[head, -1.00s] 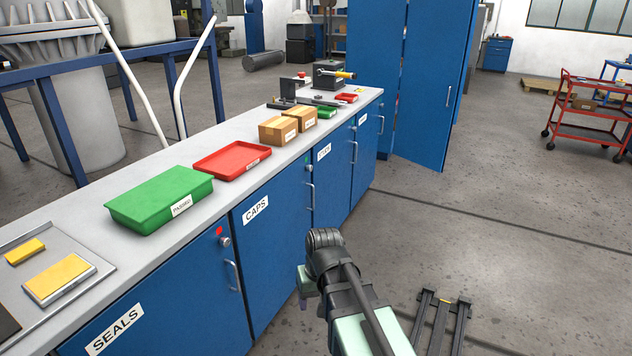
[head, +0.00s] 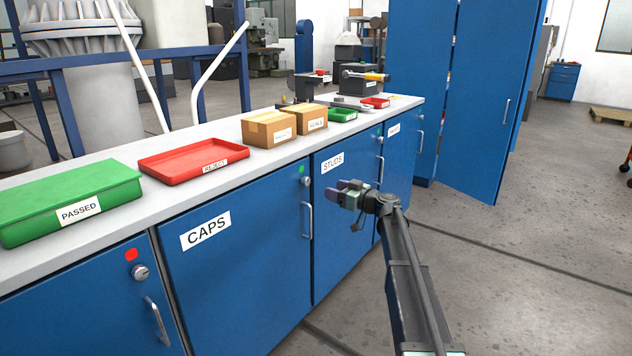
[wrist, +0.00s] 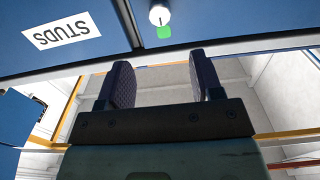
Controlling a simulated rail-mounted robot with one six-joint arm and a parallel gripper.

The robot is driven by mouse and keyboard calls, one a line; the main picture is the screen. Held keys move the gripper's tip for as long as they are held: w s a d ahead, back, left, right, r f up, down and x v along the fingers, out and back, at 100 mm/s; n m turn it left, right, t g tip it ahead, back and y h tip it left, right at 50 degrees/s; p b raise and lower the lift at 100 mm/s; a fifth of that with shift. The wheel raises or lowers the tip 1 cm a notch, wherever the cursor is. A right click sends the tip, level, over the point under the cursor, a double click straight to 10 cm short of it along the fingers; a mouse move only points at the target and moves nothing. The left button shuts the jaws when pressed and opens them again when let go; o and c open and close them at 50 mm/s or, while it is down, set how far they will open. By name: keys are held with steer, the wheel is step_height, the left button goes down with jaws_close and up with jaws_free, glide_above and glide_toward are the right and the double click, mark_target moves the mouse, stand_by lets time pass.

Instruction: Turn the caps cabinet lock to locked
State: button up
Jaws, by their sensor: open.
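The CAPS cabinet door (head: 240,255) is blue, shut and has a white label. Its small round metal lock (head: 306,182) is at the upper right of the door, with a green marker (head: 301,169) just above it. My gripper (head: 346,193) is open and empty, out in front of the cabinets, to the right of the lock in the head view. In the wrist view, which is upside down, the lock (wrist: 159,14) and green marker (wrist: 164,32) lie beyond my gripper (wrist: 161,65), apart from both fingers. A short dark mark shows on the lock face.
The STUDS door (head: 335,210) is beside the CAPS door. The left cabinet has a lock (head: 141,272) with a red marker and a bar handle. The CAPS handle (head: 307,220) sticks out below its lock. Trays and boxes stand on the counter (head: 120,165). The floor in front is clear.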

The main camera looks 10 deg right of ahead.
mark_target(309, 181)
steer(key=x, duration=1)
steer(key=shift+w+a+f, duration=0.1)
steer(key=shift+w+a, duration=0.2)
steer(key=c, duration=0.9)
steer(key=shift+c, duration=0.2)
steer(key=shift+m, duration=0.3)
steer(key=m, duration=0.3)
steer(key=shift+m, duration=0.3)
steer(key=m, duration=0.4)
steer(key=shift+d+m, duration=0.1)
steer(key=shift+m, duration=0.2)
steer(key=m, duration=0.4)
steer(key=shift+f, duration=0.1)
steer(key=m, duration=0.5)
